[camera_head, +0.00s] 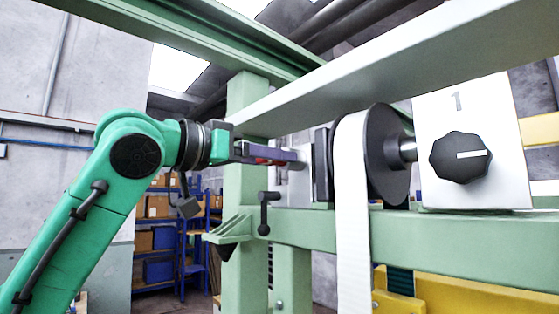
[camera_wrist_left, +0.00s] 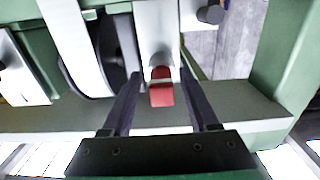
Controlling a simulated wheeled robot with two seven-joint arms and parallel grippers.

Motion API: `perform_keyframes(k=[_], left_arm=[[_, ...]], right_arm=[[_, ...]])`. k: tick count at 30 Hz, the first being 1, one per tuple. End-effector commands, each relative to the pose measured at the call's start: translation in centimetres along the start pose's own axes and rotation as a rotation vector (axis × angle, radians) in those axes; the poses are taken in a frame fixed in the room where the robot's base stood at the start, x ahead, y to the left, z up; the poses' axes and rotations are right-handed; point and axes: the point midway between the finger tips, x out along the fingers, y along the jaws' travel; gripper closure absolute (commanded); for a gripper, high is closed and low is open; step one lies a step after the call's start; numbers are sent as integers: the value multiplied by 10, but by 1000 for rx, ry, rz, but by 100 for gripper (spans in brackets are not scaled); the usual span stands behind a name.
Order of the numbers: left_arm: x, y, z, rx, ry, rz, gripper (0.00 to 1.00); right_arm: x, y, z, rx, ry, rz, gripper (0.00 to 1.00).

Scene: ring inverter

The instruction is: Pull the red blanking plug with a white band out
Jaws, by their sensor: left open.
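The red blanking plug (camera_wrist_left: 161,95) sticks out of a pale grey block (camera_wrist_left: 157,30) in the left wrist view. A thin pale band shows near its base. My left gripper (camera_wrist_left: 159,74) is open, with one dark finger on each side of the plug and visible gaps between. In the head view my left gripper (camera_head: 296,158) reaches in from the left to the pale block, below the white beam. A small bit of red (camera_head: 262,161) shows by its fingers; the rest of the plug is hidden there. My right gripper is not in view.
A dark roller flange (camera_head: 386,155) with a hanging white strip (camera_head: 352,220) stands right of the gripper. A white beam (camera_head: 400,62) runs above. A black lever (camera_head: 265,212) and green frame post (camera_head: 246,190) are below and close by. A black knob (camera_head: 460,157) is farther right.

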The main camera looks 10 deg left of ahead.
Motion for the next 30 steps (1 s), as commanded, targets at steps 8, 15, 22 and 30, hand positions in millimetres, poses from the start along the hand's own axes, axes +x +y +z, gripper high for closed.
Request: perform_keyframes(k=[8, 15, 22, 30], left_arm=[[-1, 0, 0, 0, 0, -1, 97], [-3, 0, 0, 0, 1, 0, 100], [-17, 0, 1, 0, 0, 1, 100], [-34, -1, 2, -1, -3, -1, 100]], right_arm=[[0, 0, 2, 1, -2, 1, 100], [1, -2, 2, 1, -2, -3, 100], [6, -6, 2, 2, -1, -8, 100], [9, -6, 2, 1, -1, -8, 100]])
